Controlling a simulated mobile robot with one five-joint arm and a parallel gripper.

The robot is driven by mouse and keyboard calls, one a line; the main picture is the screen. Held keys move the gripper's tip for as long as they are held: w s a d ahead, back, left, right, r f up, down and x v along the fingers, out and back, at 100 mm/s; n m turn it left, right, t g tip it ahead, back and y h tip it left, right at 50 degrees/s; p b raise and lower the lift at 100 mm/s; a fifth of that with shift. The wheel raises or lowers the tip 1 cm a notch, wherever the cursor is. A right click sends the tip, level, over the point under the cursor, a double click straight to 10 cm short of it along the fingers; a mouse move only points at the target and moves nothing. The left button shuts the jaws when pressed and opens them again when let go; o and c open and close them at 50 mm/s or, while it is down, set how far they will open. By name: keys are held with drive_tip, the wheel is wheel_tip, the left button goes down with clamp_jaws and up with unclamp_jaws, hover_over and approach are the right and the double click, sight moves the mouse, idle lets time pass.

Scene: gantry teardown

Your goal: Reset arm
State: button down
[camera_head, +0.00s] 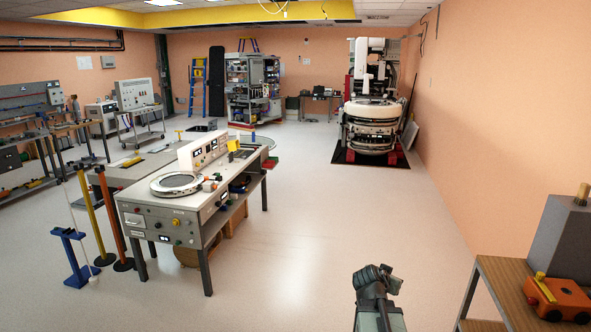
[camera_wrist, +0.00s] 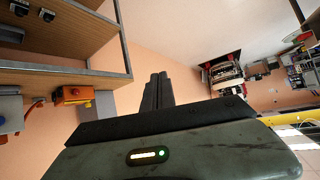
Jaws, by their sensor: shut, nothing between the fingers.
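My gripper (camera_wrist: 157,92) is shut and empty in the wrist view, its two dark fingers side by side. In the head view my arm (camera_head: 376,300) stands folded at the bottom, right of centre, over open floor. The fingertips cannot be made out clearly there. The gripper touches nothing that I can see.
A wooden shelf unit (camera_head: 500,285) stands close at right with an orange device (camera_head: 556,298) and a grey box (camera_head: 562,240). A workbench (camera_head: 150,218) is at left. A large white machine (camera_head: 372,115) stands at the back. The middle floor is clear.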

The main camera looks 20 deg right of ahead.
drive_tip(key=a+f+n+g+y, duration=0.1)
drive_tip(key=a+f+n+y, duration=0.25)
drive_tip(key=a, duration=1.15)
drive_tip(key=a+f+n+g+y, duration=0.1)
drive_tip(key=a+f+n+y, duration=0.2)
drive_tip(key=a, duration=1.1)
drive_tip(key=s+a+f+n+g+y, duration=0.2)
drive_tip(key=s+a+f+n+g, duration=0.1)
drive_tip(key=s+a, duration=0.3)
drive_tip(key=shift+s+a+f+n+g, duration=0.2)
drive_tip(key=shift+s+f+n+g, duration=0.1)
drive_tip(key=shift+s+n+g, duration=0.75)
drive_tip(key=shift+s+d+t, duration=0.1)
drive_tip(key=shift+s+t, duration=0.05)
drive_tip(key=shift+t, duration=0.1)
